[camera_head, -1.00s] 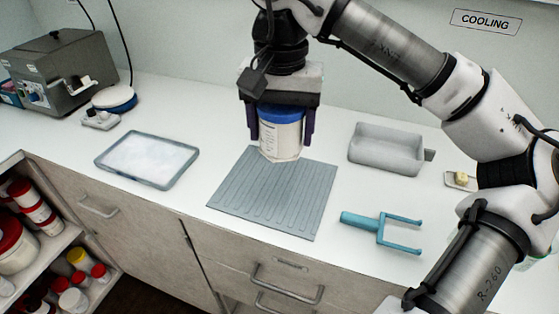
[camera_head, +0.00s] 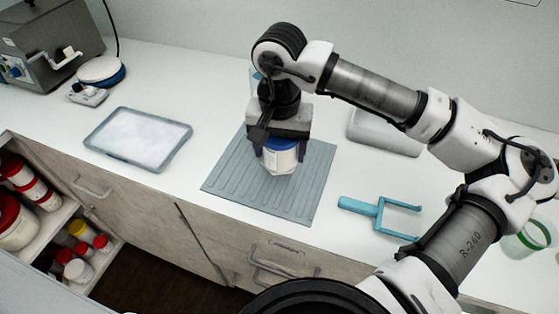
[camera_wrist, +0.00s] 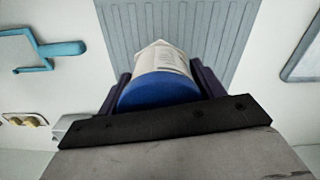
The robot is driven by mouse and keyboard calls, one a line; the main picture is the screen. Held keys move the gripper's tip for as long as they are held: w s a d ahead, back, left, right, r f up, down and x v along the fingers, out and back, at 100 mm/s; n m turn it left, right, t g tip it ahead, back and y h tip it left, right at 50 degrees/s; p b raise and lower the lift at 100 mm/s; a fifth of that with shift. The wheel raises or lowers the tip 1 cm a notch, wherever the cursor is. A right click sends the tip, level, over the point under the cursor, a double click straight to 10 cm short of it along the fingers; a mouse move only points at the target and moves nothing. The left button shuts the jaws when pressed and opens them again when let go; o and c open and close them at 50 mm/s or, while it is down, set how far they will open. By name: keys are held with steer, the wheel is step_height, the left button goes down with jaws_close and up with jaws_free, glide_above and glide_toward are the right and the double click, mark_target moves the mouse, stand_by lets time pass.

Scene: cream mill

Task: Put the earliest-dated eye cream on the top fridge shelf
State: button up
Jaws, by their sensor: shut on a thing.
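My gripper (camera_head: 280,156) is shut on a white jar (camera_head: 279,163) with a blue lid. The jar is upright over the grey ribbed mat (camera_head: 230,180) on the counter; I cannot tell whether its base touches the mat. In the wrist view the blue lid (camera_wrist: 158,90) lies between the dark fingers, with a pale label beyond it. The label's print is not readable. No fridge shelf or other eye cream can be made out for sure.
A shallow tray with white contents (camera_head: 176,160) lies left of the mat. A blue two-pronged tool (camera_head: 362,207) lies to its right, and a grey bin (camera_head: 400,141) stands behind my arm. Open shelves (camera_head: 50,219) at lower left hold several red-, white- and yellow-lidded jars.

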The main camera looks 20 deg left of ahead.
step_height(320, 180, down, 6)
steer(key=shift+r+p, duration=0.1)
steer(key=shift+p, duration=0.45)
steer(key=shift+f+b, duration=0.3)
steer(key=shift+f, duration=0.05)
steer(key=o, duration=1.1)
steer(key=shift+r, duration=0.1)
